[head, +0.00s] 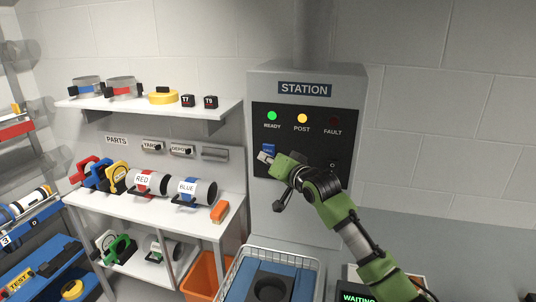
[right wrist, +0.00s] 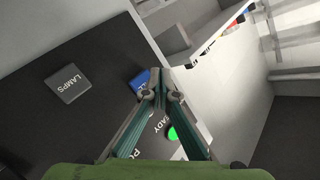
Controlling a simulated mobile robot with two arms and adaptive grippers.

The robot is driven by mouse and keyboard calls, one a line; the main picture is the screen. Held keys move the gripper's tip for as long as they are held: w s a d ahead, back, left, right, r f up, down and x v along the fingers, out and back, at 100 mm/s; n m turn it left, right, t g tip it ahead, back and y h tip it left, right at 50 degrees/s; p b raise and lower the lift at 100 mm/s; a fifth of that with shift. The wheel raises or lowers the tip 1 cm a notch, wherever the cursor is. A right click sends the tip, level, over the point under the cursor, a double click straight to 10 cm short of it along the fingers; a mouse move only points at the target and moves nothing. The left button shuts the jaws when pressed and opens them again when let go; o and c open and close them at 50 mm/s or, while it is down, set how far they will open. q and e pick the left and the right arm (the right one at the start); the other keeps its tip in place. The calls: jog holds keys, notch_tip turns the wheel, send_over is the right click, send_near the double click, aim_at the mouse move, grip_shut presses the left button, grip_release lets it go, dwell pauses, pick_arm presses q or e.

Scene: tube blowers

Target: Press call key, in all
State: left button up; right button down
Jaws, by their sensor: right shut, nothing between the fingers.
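The grey station box (head: 353,85) has a dark panel (head: 325,143) with a small blue key (head: 267,148) at its lower left. In the right wrist view the blue key (right wrist: 139,80) lies beside my fingertips and is partly covered; its label cannot be read. A grey key marked LAMPS (right wrist: 68,83) lies farther left in that view. My right gripper (head: 266,157) is shut and empty, in front of the panel just below the blue key; its fingertips (right wrist: 161,75) also show in the wrist view. Contact cannot be told. My left gripper is out of view.
The green READY lamp (head: 272,115) and the yellow POST lamp (head: 302,118) look lit; the FAULT lamp (head: 335,121) is dark. A parts shelf (head: 120,206) with tubes stands left. A screen reading WAITING (head: 358,297) and a blue-topped bin (head: 243,278) are below.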

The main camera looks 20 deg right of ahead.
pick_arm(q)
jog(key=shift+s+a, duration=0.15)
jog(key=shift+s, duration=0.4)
pick_arm(e)
jog(key=shift+w+d, duration=0.3)
jog(key=shift+w, duration=0.05)
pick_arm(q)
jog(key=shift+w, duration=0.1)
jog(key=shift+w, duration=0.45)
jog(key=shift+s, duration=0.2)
pick_arm(e)
jog(key=shift+w+r, duration=0.1)
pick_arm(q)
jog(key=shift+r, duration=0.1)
pick_arm(e)
jog(key=shift+w+d, duration=0.2)
jog(key=shift+w, duration=0.1)
